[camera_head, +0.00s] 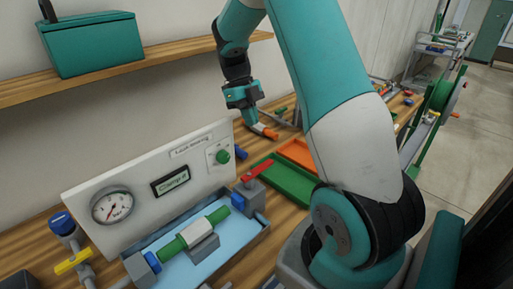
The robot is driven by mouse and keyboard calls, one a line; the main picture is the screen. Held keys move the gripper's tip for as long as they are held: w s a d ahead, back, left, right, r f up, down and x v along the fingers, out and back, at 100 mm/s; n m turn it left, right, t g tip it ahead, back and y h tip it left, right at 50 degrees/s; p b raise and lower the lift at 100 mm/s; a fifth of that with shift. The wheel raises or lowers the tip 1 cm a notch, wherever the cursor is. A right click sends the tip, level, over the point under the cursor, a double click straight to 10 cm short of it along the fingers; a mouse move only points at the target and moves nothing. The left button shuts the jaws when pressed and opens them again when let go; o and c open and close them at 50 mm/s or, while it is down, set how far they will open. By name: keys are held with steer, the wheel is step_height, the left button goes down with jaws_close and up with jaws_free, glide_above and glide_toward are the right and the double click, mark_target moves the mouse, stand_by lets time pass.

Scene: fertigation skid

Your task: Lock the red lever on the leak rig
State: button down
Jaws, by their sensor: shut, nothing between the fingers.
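The leak rig has an upright pale panel (150,195) with a round gauge, a small dark display and a green knob. The red lever (257,168) sits on a grey block at the tray's right back end, slanting up to the right. My gripper (262,130) is behind and above the lever in the picture, apart from it, pointing down over the bench. Its fingers look shut and empty, with orange at the tips.
A green tray (287,183) and an orange tray (297,152) lie right of the lever. A yellow-handled valve (73,262) stands at front left. A shelf with a teal box (92,45) hangs above. My arm hides part of the bench at right.

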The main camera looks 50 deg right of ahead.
steer(key=p+x, duration=0.2)
steer(key=x, duration=0.8)
steer(key=shift+s+d+p, duration=0.25)
steer(key=shift+d+p, duration=0.05)
steer(key=shift+p, duration=0.1)
steer(key=shift+s+d, duration=0.1)
steer(key=shift+s, duration=0.2)
